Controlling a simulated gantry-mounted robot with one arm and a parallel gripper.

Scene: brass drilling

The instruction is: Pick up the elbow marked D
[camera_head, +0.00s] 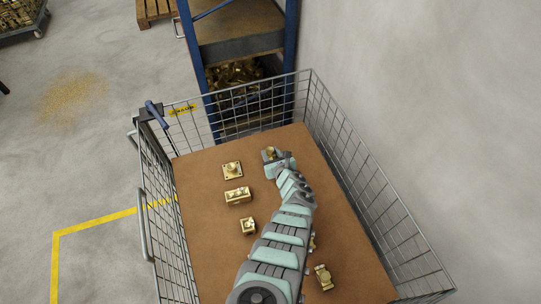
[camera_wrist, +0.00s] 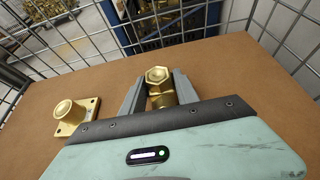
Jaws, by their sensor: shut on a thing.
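A brass fitting (camera_wrist: 157,76) with a hexagonal end sits between the two fingers of my gripper (camera_wrist: 160,90) in the wrist view. The fingers are shut on it. In the head view my gripper (camera_head: 272,155) is at the far part of the brown board, with the brass fitting (camera_head: 270,152) showing at its tip. I cannot read a letter D on any part, and I cannot tell whether the held fitting is clear of the board.
The brown board (camera_head: 210,265) lies in a wire cage cart (camera_head: 315,80). A flanged brass piece (camera_head: 232,170) is left of my gripper, also in the wrist view (camera_wrist: 72,115). Nearer are brass blocks (camera_head: 238,195) (camera_head: 249,226) and another piece (camera_head: 324,277). A blue rack stands beyond.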

